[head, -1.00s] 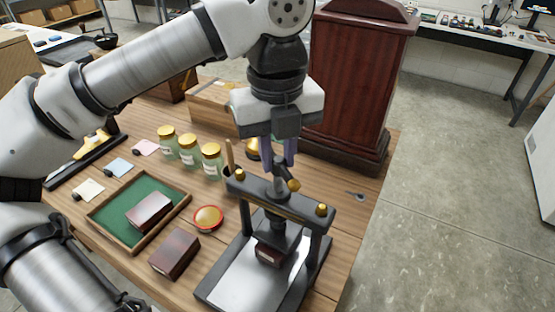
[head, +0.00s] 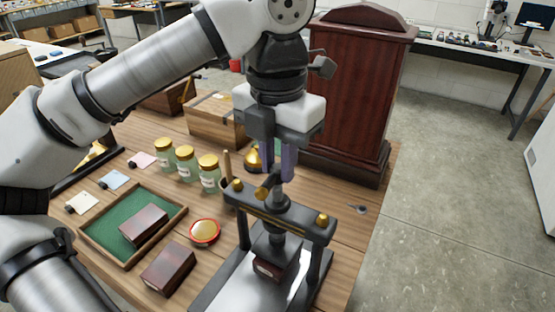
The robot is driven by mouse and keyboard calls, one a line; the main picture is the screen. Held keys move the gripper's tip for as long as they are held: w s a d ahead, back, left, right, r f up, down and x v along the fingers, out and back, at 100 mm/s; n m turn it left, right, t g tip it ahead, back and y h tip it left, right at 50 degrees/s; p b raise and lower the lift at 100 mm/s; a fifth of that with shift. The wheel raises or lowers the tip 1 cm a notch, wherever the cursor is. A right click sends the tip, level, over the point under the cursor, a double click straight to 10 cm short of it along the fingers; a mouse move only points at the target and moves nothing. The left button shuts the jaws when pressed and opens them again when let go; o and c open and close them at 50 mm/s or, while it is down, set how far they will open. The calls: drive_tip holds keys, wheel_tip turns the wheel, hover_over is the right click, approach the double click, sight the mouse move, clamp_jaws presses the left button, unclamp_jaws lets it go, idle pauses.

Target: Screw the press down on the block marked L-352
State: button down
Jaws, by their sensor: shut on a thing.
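The black screw press (head: 238,205) stands at the table's front, with brass caps on its posts and a pale base. A dark red block (head: 268,268) lies under its pressing foot, which appears to rest on it; its label is too small to read. My gripper (head: 278,175) is above the screw, its fingers shut on the press handle (head: 264,191), partly hidden by them. One dark red block (head: 145,223) lies in the green-lined tray (head: 165,230). Another dark red block (head: 168,268) lies on the bare table. I cannot read their marks.
A red-rimmed round dish (head: 205,232) sits left of the press. Several gold-lidded jars (head: 187,163) stand behind it. A tall reddish wooden case (head: 358,90) stands close behind my gripper. A small key-like item (head: 358,208) lies to the right, near the table edge.

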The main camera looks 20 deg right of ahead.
drive_tip(key=m, duration=0.4)
drive_tip(key=shift+m, duration=0.4)
drive_tip(key=m, duration=0.5)
drive_tip(key=shift+r, duration=0.1)
drive_tip(key=m+p, duration=0.1)
drive_tip(key=m, duration=0.4)
drive_tip(key=shift+s+m+p, duration=0.1)
drive_tip(key=shift+m+p, duration=0.2)
drive_tip(key=shift+m, duration=0.1)
drive_tip(key=m+p, duration=0.1)
drive_tip(key=m, duration=0.9)
drive_tip(key=shift+m+p, duration=0.35)
drive_tip(key=shift+m, duration=0.05)
drive_tip(key=m, duration=0.5)
drive_tip(key=shift+a+p, duration=0.1)
drive_tip(key=shift+p, duration=0.2)
drive_tip(key=m, duration=0.5)
drive_tip(key=shift+m, duration=0.4)
drive_tip(key=shift+m+p, duration=0.35)
drive_tip(key=shift+m, duration=2.25)
